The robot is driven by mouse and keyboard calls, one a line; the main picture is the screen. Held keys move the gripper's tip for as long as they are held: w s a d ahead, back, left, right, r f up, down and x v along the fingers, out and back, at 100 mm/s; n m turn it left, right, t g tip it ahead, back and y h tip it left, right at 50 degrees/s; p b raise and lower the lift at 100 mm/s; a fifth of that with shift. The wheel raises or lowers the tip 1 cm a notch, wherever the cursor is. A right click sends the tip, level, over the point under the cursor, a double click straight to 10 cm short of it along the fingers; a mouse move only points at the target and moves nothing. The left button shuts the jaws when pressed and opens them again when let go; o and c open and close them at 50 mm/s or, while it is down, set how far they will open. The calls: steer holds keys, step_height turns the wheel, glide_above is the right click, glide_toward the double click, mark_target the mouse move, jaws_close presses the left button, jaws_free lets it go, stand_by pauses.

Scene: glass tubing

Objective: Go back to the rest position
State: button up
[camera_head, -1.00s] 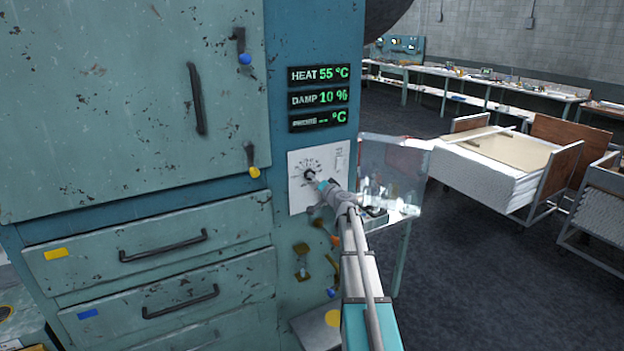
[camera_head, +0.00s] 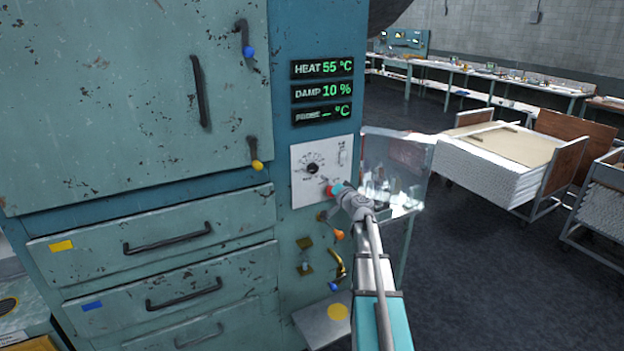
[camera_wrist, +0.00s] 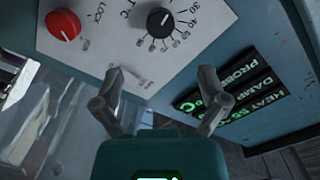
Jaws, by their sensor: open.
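My gripper (camera_wrist: 160,95) is open and empty in the wrist view, its two grey fingers spread apart in front of the oven's white control panel (camera_wrist: 120,45). The panel carries a black dial (camera_wrist: 160,22) with a number scale and a red knob (camera_wrist: 63,25) near the word LOCK. Both fingers are apart from the dial and the knob. In the head view my arm reaches up from the lower right to just below the panel (camera_head: 321,150). The black dial (camera_head: 312,168) shows uncovered there. The fingertips are too small to make out in the head view.
The blue-green oven cabinet (camera_head: 130,100) fills the left, with drawers and protruding handles. Its display (camera_head: 322,92) reads HEAT 55 °C and DAMP 10 %. A clear-sided glassware holder (camera_head: 395,165) stands close to the right of my arm. A loaded cart (camera_head: 495,165) stands farther right. Dark floor lies open between.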

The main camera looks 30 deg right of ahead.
steer(key=s+a+f+n+g+y, duration=0.2)
steer(key=a+f+n+g, duration=0.1)
steer(key=a, duration=0.6)
steer(key=s+a+f+n+g+y, duration=0.2)
steer(key=s+a+f+g, duration=0.15)
steer(key=a, duration=0.55)
steer(key=s+a+f+n+g+y, duration=0.2)
steer(key=a+f+n, duration=0.15)
steer(key=a, duration=0.55)
steer(key=s+a+f+g+h, duration=0.3)
steer(key=s+a+f+g, duration=0.1)
steer(key=s, duration=0.6)
steer(key=s+a+f+n+g+h, duration=0.1)
steer(key=s+a+f+g+h, duration=0.2)
steer(key=s, duration=0.8)
steer(key=shift+a+f+g, duration=0.8)
steer(key=shift+a+g, duration=0.1)
steer(key=shift+g, duration=0.35)
